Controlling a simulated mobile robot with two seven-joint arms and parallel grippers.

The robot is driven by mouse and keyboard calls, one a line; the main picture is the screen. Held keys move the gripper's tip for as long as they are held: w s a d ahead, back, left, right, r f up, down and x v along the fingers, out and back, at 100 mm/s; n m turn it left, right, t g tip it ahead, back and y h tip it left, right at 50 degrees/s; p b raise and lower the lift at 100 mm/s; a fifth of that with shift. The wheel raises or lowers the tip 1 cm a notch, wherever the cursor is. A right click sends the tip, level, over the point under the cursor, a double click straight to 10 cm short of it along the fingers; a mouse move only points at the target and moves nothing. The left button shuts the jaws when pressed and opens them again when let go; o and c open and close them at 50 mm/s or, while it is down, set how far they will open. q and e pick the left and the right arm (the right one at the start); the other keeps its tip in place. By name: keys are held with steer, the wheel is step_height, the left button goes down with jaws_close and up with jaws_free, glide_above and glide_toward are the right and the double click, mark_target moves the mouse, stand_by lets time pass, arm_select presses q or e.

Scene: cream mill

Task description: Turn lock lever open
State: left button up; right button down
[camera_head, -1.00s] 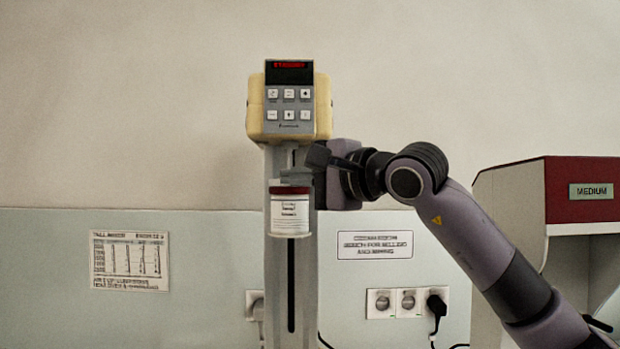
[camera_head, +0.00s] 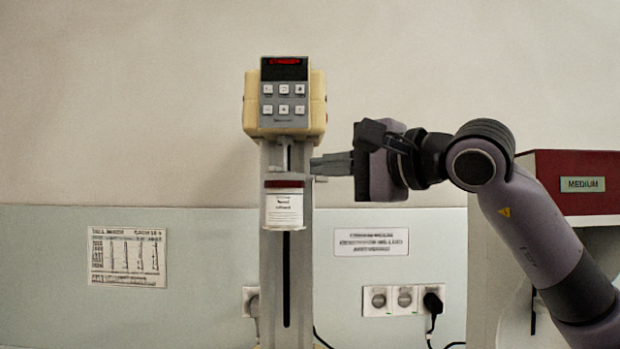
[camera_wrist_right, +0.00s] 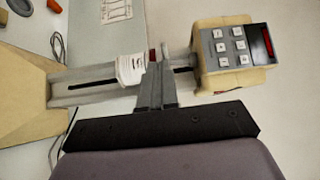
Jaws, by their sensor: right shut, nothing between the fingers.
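The mill has a cream head (camera_head: 252,105) with a red-lit display and a keypad, on a grey upright column (camera_head: 302,260). A white jar (camera_head: 284,212) with a dark red lid is at the column, below the head. A small pale part (camera_head: 287,154) shows between head and jar; I cannot tell whether it is the lock lever or how it is turned. My left gripper is out of view.
A white cabinet with a dark red top marked MEDIUM (camera_head: 582,184) stands at the right, behind my right arm. Wall sockets (camera_head: 390,300) with a black plug and cable are lower right of the column. The space left of the mill is clear.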

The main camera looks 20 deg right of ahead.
steer(key=shift+s+d+b, duration=0.15)
steer(key=shift+s+d, duration=0.05)
steer(key=shift+s, duration=0.85)
steer(key=shift+s+d+b, duration=0.15)
steer(key=shift+s, duration=0.85)
